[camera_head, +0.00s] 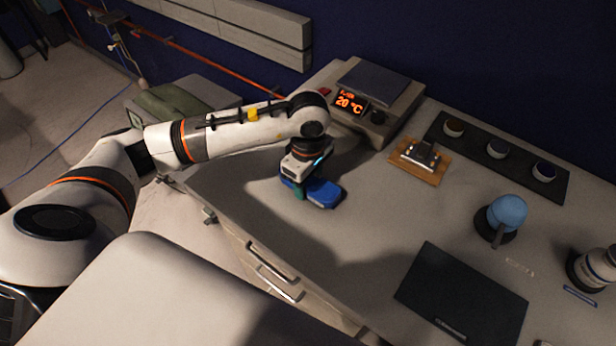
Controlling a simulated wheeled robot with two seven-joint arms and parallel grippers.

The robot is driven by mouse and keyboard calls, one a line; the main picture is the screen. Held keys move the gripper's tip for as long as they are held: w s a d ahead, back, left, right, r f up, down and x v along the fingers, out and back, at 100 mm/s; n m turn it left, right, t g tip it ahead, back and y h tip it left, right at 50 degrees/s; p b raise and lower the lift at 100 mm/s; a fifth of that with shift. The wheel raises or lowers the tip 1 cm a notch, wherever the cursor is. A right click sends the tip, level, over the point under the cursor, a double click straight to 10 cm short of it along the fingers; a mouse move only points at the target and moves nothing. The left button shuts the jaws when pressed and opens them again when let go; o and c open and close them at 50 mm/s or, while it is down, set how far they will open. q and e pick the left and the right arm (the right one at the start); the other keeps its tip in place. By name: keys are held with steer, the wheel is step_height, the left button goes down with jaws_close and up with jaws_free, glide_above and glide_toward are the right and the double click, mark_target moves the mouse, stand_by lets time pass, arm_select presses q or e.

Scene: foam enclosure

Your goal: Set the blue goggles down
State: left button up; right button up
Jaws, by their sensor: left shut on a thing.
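The blue goggles (326,193) are at the left part of the grey worktop, below my left gripper (300,188). My left arm reaches in from the left and its gripper points down, shut on the goggles. The gripper body covers part of the goggles, and a small green-teal patch shows beside the fingers. The goggles are at or just above the worktop; I cannot tell whether they touch it. I do not make out my right gripper.
A heater box with a lit "20 °C" display (350,102) stands behind. A wooden board with a small device (420,158), a dark strip with several round pots (497,148), a blue ball on a stand (507,212) and a black flat panel (461,294) lie to the right.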

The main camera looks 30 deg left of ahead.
arm_select(q)
steer(key=shift+f, duration=0.15)
steer(key=o, duration=1)
steer(key=shift+c, duration=0.2)
arm_select(e)
steer(key=shift+a+f, duration=0.2)
steer(key=shift+a, duration=0.2)
arm_select(q)
steer(key=shift+r, duration=0.4)
step_height(320, 180, up, 12)
steer(key=b, duration=0.1)
steer(key=shift+f+b, duration=0.15)
steer(key=shift+b, duration=0.25)
arm_select(e)
steer(key=shift+d+f, duration=0.3)
steer(key=shift+f, duration=0.4)
steer(key=shift+a, duration=0.1)
